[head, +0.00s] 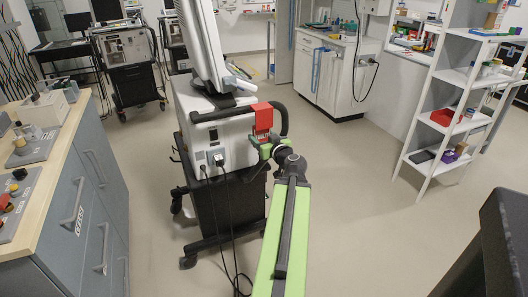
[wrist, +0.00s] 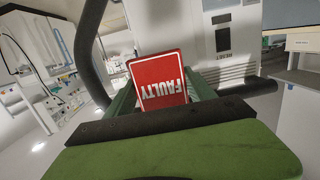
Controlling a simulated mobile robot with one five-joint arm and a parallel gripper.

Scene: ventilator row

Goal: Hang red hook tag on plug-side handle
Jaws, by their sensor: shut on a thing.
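The red tag (head: 263,121) is at the right part of the black plug-side handle (head: 222,114) on the ventilator (head: 235,142). In the wrist view the tag (wrist: 160,82) shows the word FAULTY upside down. My green gripper (head: 265,143) is shut on the tag from below, with a green finger on each side of it in the wrist view. The handle (wrist: 92,50) curves down at left there and shows again at right, partly hidden behind my gripper. The tag's upper part overlaps the handle, but I cannot tell whether its hook is over the bar.
A plug with cables (head: 217,160) is on the ventilator's side below the handle. A grey drawer cabinet (head: 80,195) stands at left and a white shelf rack (head: 445,130) at right. The floor (head: 355,190) between ventilator and rack is clear.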

